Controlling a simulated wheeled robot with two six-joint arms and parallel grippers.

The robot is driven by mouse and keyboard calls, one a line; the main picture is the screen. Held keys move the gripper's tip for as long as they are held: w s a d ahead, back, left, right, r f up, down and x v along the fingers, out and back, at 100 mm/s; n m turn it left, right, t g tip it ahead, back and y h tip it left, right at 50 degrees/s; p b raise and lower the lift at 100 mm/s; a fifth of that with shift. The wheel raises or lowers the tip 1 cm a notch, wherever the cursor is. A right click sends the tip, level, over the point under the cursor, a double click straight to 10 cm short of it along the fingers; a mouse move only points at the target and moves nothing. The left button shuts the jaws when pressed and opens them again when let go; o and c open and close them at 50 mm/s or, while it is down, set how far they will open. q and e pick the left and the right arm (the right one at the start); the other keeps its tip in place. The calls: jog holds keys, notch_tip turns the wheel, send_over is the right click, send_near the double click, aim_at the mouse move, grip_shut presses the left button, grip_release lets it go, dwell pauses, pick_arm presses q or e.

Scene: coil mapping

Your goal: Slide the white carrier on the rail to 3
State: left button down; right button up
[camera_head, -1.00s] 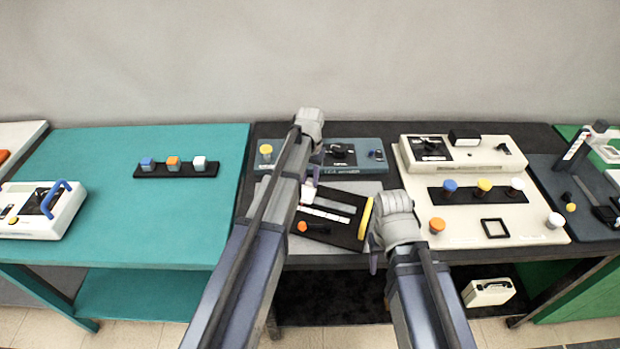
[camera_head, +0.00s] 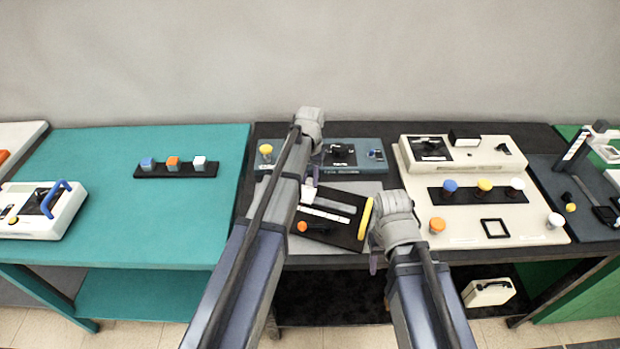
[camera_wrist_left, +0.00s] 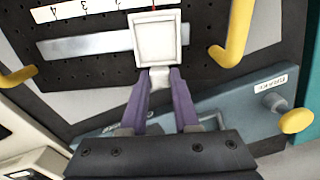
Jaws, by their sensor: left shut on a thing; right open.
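The white carrier (camera_wrist_left: 156,42) sits on the silver rail (camera_wrist_left: 85,46) of a black perforated board. My left gripper (camera_wrist_left: 158,78) is shut on the carrier's stem, with purple fingers on both sides. A white scale strip (camera_wrist_left: 75,12) with numbers runs along the rail; 4 and 3 show left of the carrier, and a thin red line shows just above it. In the head view the carrier (camera_head: 308,194) is at the left end of the rail, partly hidden by my left arm. My right gripper (camera_head: 374,262) is open and empty, right of the board.
Yellow handles (camera_wrist_left: 235,40) stand at the board's ends. A blue-grey device with a yellow knob (camera_head: 265,150) is behind the board. A cream panel (camera_head: 465,218) with several coloured knobs is to the right.

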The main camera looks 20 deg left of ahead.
pick_arm(q)
jog(key=d, duration=0.8)
jog(key=shift+s, duration=0.3)
jog(key=c, duration=0.6)
grip_release()
jog(key=shift+c, duration=0.2)
jog(key=shift+r, duration=0.15)
notch_tip(320, 180, up, 8)
jog(key=p, duration=0.8)
jog(key=shift+f, duration=0.2)
